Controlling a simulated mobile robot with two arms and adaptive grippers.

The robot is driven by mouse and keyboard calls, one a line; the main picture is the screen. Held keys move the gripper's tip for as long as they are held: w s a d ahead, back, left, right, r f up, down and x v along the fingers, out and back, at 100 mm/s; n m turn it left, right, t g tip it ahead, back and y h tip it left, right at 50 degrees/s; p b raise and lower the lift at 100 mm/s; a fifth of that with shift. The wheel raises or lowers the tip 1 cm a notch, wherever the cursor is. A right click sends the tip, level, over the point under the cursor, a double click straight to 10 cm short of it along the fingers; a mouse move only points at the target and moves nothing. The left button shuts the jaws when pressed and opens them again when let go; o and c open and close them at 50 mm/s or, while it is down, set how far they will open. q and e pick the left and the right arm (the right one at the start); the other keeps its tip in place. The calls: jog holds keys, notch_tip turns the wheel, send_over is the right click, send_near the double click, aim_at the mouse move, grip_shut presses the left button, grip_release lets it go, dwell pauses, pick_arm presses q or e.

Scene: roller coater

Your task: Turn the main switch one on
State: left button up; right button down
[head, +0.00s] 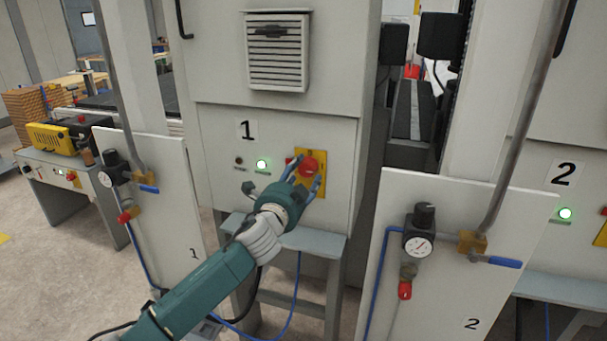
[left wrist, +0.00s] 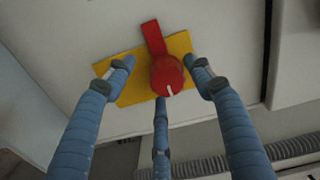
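The main switch one is a red rotary knob (head: 308,167) on a yellow plate (head: 318,186), on the cabinet panel marked 1. In the left wrist view the red knob (left wrist: 167,75) has a white mark on its rim and a red tab above it, on the yellow plate (left wrist: 136,88). My left gripper (head: 301,177) is open at the knob. In the left wrist view its blue fingers (left wrist: 163,80) stand around the knob, two at the sides and one below. I cannot tell whether any finger touches it. My right gripper is not in view.
A green lamp (head: 261,164) glows left of the switch, beside a dark button (head: 239,161). A grey shelf (head: 320,242) juts out below. White panels with a regulator (head: 114,168) and a gauge (head: 418,246) stand at either side.

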pick_arm(q)
jog(key=shift+r, duration=0.15)
jog(key=shift+s, duration=0.6)
jog(key=v, duration=1.1)
jog(key=shift+a, duration=0.2)
jog(key=shift+w, duration=0.15)
